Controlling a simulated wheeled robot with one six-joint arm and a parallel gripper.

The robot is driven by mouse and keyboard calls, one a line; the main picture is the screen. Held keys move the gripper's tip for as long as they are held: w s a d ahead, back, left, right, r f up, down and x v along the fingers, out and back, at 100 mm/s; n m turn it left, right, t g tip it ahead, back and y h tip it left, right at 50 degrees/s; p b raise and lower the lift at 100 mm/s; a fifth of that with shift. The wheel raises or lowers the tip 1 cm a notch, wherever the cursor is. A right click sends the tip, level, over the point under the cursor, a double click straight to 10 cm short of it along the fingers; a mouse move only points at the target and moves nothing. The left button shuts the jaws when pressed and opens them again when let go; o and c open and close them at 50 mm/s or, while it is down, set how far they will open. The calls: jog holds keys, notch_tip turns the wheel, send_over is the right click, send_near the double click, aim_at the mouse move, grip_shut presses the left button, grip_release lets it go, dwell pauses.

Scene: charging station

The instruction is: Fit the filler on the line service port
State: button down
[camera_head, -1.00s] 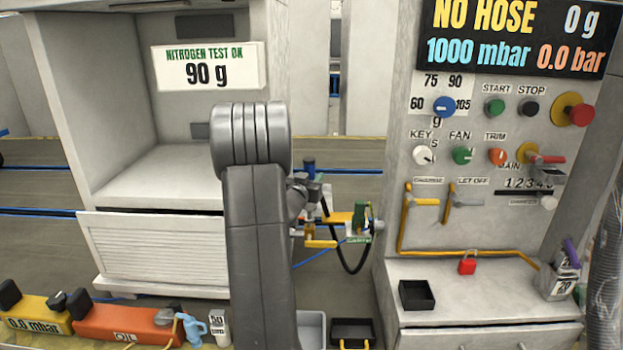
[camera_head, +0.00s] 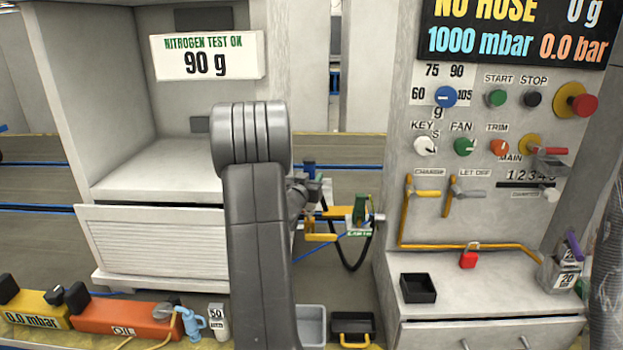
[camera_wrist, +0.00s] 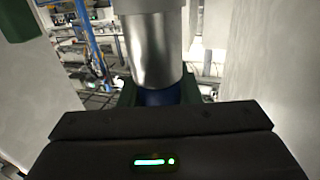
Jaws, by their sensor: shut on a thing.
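A silver cylinder (camera_wrist: 152,45) with a blue lower part (camera_wrist: 160,97) stands in front of my gripper (camera_wrist: 160,100) in the wrist view. It looks like the filler, and my gripper is shut on it. Dark green parts show on both sides of the blue part. In the head view my thick grey arm hides most of the gripper, and only a little of its end (camera_head: 312,188) shows at the arm's right, with a blue top. The line service port cannot be made out for certain. Yellow-handled fittings (camera_head: 322,237) sit just below the gripper.
A green earth clamp (camera_head: 361,210) and a black hose (camera_head: 352,262) hang right of the gripper. The charging panel (camera_head: 395,150) stands to the right, a white cabinet (camera_head: 150,252) to the left. Yellow (camera_head: 35,308) and orange (camera_head: 105,317) units stand at front left.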

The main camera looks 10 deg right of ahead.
jog(key=shift+f+b, duration=0.4)
jog(key=shift+f, duration=0.15)
jog(key=c, duration=1)
grip_release()
jog(key=shift+o, duration=0.2)
jog(key=v, duration=1.3)
jog(key=shift+s+a, duration=0.2)
jog(key=shift+s, duration=0.15)
jog(key=x, duration=1.3)
jog(key=shift+w+d, duration=0.15)
jog(key=shift+w, duration=0.05)
jog(key=shift+w+d+r, duration=0.1)
jog(key=shift+w+r, duration=0.1)
jog(key=shift+w, duration=0.05)
jog(key=shift+s+r+p, duration=0.1)
jog(key=shift+r+p, duration=0.1)
jog(key=shift+p, duration=0.15)
